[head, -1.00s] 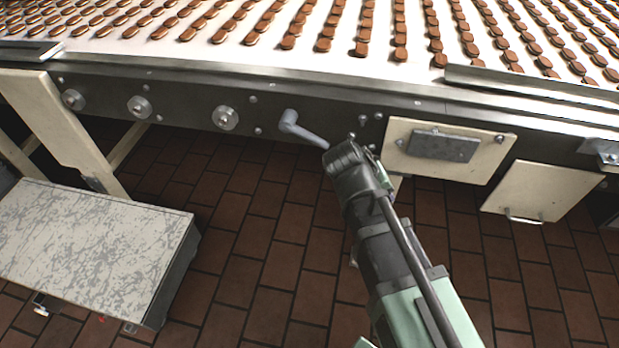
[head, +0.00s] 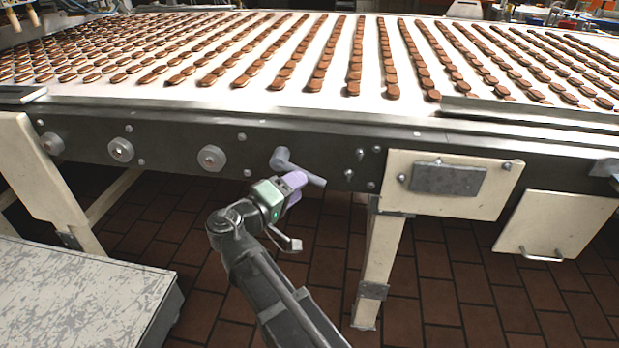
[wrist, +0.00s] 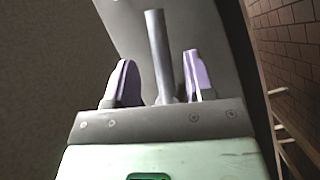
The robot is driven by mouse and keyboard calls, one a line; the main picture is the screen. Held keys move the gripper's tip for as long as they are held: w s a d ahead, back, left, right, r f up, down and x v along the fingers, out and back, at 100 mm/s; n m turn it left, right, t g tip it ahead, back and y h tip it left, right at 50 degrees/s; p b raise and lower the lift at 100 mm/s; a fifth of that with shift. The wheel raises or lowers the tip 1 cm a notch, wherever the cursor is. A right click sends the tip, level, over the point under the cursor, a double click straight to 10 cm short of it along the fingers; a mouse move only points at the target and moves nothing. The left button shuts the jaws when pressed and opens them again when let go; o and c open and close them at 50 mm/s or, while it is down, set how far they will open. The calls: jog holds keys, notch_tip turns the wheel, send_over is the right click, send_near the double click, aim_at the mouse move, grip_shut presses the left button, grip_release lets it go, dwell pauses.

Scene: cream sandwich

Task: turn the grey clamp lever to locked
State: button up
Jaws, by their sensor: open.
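The grey clamp lever (head: 310,178) is on the dark side rail of the conveyor. Its round hub (head: 281,158) is at the upper left end and its handle slants down to the right. My gripper (head: 297,189), with pale purple fingers, is at the handle, just below and right of the hub. In the wrist view the lever (wrist: 157,35) stands as a grey rod between the two open fingers, with a visible gap on each side. My gripper partly hides the handle in the head view.
Small bolts (head: 349,173) and a cream panel (head: 452,205) are right of the lever, with a cream leg (head: 378,265) below. Round rollers (head: 211,157) are to the left. Rows of cookies cover the white belt (head: 335,95) above. A worn grey box top (head: 75,300) is lower left.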

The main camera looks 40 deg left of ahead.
jog(key=w, duration=0.5)
jog(key=shift+d, duration=0.4)
grip_shut()
